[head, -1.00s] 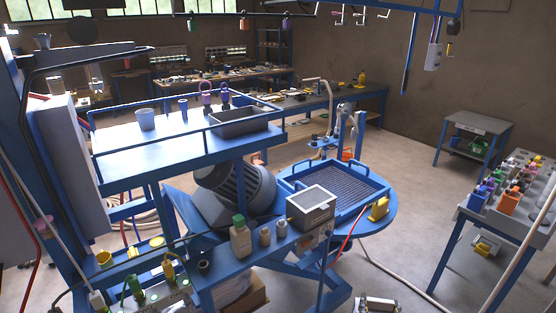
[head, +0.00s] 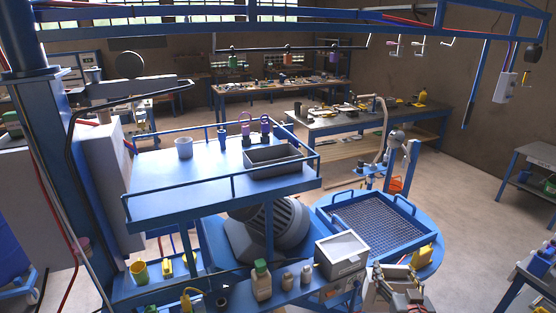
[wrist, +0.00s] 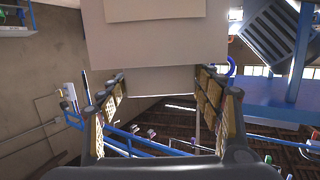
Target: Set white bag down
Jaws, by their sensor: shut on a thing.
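In the wrist view, my gripper (wrist: 163,105) has its two yellow-padded fingers on either side of a pale, flat-faced thing, taken as the white bag (wrist: 155,45). The bag fills the top middle of that view, and its far end is cut off by the frame edge. My gripper is shut on it. In the head view, part of my arm shows at the lower right edge, in front of the blue round table. The bag cannot be made out in the head view.
A blue round table (head: 431,262) carries a mesh-bottomed blue tray (head: 325,216). A grey-white box (head: 342,255) and small bottles stand on the near ledge. A raised blue shelf (head: 165,190) holds cups and a grey bin (head: 272,168). Floor shows clear at right (head: 475,190).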

